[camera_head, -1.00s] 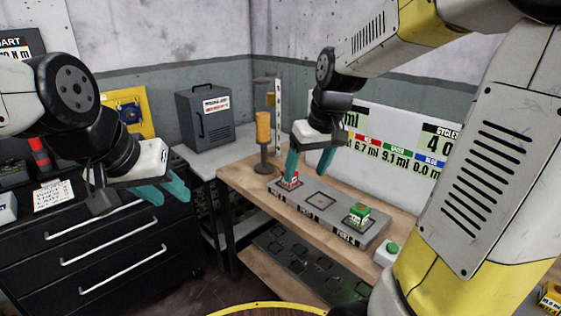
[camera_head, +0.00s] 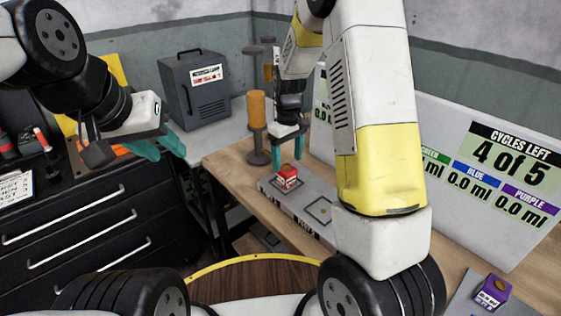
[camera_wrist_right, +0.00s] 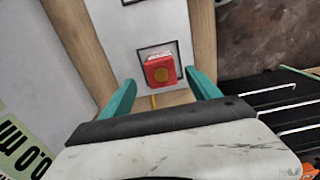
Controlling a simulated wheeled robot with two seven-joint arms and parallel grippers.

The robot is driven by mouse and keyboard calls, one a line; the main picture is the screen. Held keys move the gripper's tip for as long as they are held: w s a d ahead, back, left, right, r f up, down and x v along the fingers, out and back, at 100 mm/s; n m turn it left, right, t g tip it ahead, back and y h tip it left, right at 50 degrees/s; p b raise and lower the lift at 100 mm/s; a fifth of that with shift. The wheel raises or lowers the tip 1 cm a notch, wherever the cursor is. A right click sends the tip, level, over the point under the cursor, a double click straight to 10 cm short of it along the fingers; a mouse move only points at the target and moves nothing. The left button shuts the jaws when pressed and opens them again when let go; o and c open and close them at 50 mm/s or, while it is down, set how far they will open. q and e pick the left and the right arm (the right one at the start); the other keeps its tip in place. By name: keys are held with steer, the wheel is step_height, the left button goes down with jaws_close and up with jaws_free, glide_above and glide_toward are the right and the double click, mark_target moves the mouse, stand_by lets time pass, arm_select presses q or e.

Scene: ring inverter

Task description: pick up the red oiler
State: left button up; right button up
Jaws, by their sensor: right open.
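The red oiler (camera_head: 288,177) is a small red cube with a pale label band, sitting on the left end of the grey port plate (camera_head: 306,221) on the wooden bench. The fingers also show apart in the right wrist view (camera_wrist_right: 164,88). My left gripper (camera_head: 163,148) is empty over the black drawer cabinet, away from the oiler, its teal fingers apart.
A purple oiler (camera_head: 492,291) sits at the bench's right. A white display board (camera_head: 470,190) stands behind the bench, partly hidden by my right arm. An amber lamp post (camera_head: 257,115) and a grey metal box (camera_head: 195,90) stand at the left. The black drawer cabinet (camera_head: 90,215) is further left.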

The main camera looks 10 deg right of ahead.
mark_target(287, 168)
step_height(287, 168, down, 4)
steer(key=shift+a+f, duration=0.1)
steer(key=shift+f, duration=0.15)
steer(key=shift+c, duration=0.2)
steer(key=c, duration=1.5)
steer(key=shift+r, duration=0.15)
